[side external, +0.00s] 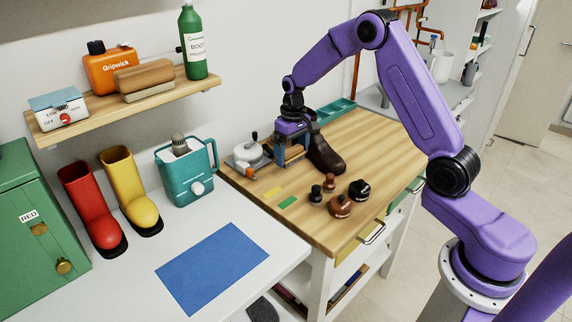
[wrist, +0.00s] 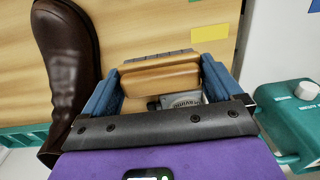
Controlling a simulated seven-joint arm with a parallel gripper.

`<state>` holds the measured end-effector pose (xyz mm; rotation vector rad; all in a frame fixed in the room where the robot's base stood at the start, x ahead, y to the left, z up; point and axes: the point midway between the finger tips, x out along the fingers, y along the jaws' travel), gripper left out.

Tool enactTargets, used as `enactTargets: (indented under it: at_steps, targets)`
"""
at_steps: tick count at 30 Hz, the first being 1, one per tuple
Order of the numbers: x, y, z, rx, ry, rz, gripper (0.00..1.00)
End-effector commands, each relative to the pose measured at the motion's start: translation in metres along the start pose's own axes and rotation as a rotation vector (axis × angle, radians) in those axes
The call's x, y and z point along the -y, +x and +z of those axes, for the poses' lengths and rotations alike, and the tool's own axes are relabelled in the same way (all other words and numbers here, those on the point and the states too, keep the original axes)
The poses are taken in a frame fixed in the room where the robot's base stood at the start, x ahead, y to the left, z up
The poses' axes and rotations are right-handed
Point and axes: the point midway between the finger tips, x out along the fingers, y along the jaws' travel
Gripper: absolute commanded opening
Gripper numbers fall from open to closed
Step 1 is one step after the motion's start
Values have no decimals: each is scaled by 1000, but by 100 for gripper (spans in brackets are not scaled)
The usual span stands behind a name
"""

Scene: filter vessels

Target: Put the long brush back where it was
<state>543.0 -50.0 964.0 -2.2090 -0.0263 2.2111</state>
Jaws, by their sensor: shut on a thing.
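My gripper (side external: 290,150) is over the far left part of the wooden bench, beside a dark brown boot. Its blue fingers are shut on a wooden brush (wrist: 160,78), which lies crosswise between them in the wrist view. In the side view the tan brush (side external: 294,153) is partly hidden by the fingers; I cannot tell whether it touches the bench. Another brush with a brown wooden back (side external: 143,77) lies on the wall shelf (side external: 120,107), between the orange bottle and the green bottle.
The brown boot (side external: 324,152) stands close to my gripper; it also shows in the wrist view (wrist: 70,60). A white-and-grey device (side external: 246,154) is left of the gripper. Several dark and brown knobs (side external: 340,205) stand nearer. A teal container (side external: 186,170) is left on the white counter.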

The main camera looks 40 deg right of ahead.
Motion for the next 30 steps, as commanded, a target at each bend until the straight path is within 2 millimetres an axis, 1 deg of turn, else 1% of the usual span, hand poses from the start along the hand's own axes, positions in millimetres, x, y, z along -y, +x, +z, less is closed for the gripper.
enactTargets:
  at_steps: [1,3,6,14,19,21,30]
  targets:
    - [-1,8,-6,1,0,0,64]
    - [-2,15,-12,1,0,0,64]
    - [-2,22,-18,1,0,0,64]
    - [-3,32,-26,1,0,0,64]
    - [-4,56,-26,4,1,0,64]
    - [-4,61,-27,1,1,0,64]
    - [-4,63,-27,0,0,0,64]
